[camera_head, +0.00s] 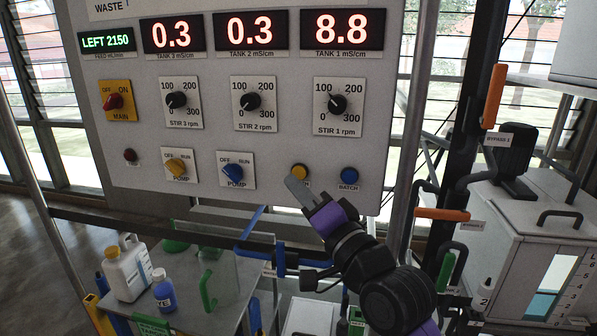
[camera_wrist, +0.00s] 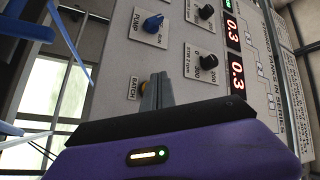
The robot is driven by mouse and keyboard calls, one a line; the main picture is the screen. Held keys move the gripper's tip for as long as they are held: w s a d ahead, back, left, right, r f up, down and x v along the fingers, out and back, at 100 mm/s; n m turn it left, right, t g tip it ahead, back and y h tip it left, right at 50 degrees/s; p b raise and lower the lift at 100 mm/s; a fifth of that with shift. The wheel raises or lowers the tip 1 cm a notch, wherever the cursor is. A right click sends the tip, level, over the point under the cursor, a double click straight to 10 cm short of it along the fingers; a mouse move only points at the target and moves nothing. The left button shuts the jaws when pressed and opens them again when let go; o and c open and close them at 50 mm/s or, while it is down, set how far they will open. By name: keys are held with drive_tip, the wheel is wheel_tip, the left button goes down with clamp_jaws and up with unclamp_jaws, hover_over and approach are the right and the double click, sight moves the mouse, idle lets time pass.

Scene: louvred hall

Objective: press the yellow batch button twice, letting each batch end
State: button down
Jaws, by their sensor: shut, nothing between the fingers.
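The yellow batch button (camera_head: 300,171) is on the lower part of the grey control panel, partly hidden behind my fingers. My gripper (camera_head: 294,182) is shut and empty, with its fingertips at or just in front of this button. In the wrist view the yellow button (camera_wrist: 142,86) shows just beside the tips of my gripper (camera_wrist: 158,78), above the BATCH label. I cannot tell whether the tips touch it. The blue batch button (camera_head: 349,175) sits to its right. The green display (camera_head: 107,40) reads LEFT 2150. The tank displays read 0.3, 0.3 and 8.8 (camera_head: 342,29).
Stir knobs (camera_head: 338,103), a red main switch (camera_head: 114,101) and yellow (camera_head: 175,167) and blue (camera_head: 232,172) pump knobs surround the buttons. A white bottle (camera_head: 127,268) and a blue bottle (camera_head: 164,294) stand below left. Orange handles (camera_head: 494,96) and a tank (camera_head: 530,240) are at the right.

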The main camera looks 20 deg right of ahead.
drive_tip(key=shift+s+a+p, duration=0.3)
drive_tip(key=shift+s+a, duration=0.25)
drive_tip(key=shift+s, duration=0.2)
drive_tip(key=shift+s+a+p, duration=0.25)
drive_tip(key=shift+s+a, duration=0.25)
drive_tip(key=shift+s, duration=0.25)
drive_tip(key=shift+r, duration=0.1)
drive_tip(key=s+f+n+g+h, duration=0.1)
drive_tip(key=s+f+n+g, duration=0.1)
drive_tip(key=s+f, duration=0.6)
drive_tip(key=s+f+n+g+h, duration=0.1)
drive_tip(key=s+f+n, duration=0.3)
drive_tip(key=s+f, duration=0.5)
drive_tip(key=s+f+n+g, duration=0.2)
drive_tip(key=s+f, duration=0.6)
drive_tip(key=s, duration=1.6)
drive_tip(key=shift+s+d+f+n+g+h, duration=0.2)
drive_tip(key=shift+s+f+n+g+h, duration=0.15)
drive_tip(key=shift+n, duration=0.65)
drive_tip(key=shift+w+r, duration=0.1)
drive_tip(key=shift+w, duration=0.05)
idle(1.1)
